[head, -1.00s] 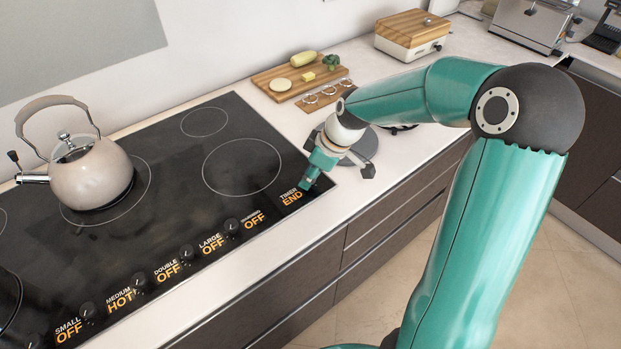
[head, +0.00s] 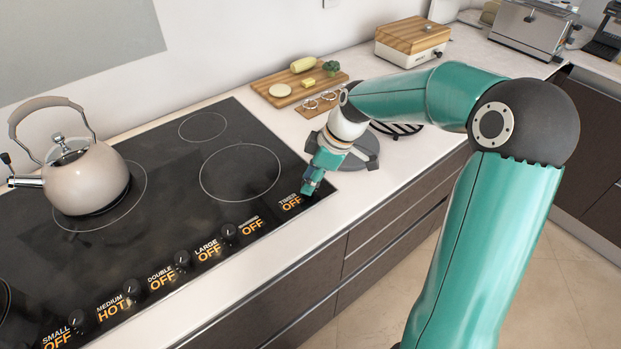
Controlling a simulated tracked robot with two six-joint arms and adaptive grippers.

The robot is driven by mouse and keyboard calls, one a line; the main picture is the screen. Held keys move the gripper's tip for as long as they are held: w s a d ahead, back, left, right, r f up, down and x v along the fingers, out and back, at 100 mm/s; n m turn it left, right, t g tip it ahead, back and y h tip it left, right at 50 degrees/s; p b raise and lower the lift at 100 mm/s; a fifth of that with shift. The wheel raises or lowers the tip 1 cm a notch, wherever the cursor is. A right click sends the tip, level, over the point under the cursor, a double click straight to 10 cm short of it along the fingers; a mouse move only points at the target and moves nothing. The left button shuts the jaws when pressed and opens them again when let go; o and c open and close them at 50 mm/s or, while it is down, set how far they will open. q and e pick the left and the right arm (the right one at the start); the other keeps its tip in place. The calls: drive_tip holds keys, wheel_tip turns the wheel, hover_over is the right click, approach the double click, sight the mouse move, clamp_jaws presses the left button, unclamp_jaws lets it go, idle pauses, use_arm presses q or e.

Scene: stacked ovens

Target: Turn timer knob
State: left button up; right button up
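The timer knob's label (head: 290,203) is at the right end of the cooktop's front control row and now reads OFF. The timer knob itself is hidden under my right gripper (head: 307,190). The gripper points down at that spot, at the cooktop's right edge. Its fingers are small and overlap in this view, so I cannot tell whether they are shut on the knob. My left gripper is not in view.
The black cooktop (head: 150,240) has several other knobs along its front; the MEDIUM label (head: 112,306) reads HOT. A kettle (head: 88,178) stands on the left burner. A cutting board (head: 285,92) with food and a wooden-topped box (head: 412,38) stand behind my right arm.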

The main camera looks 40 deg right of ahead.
drive_tip(key=shift+o, duration=1.4)
drive_tip(key=v, duration=1.2)
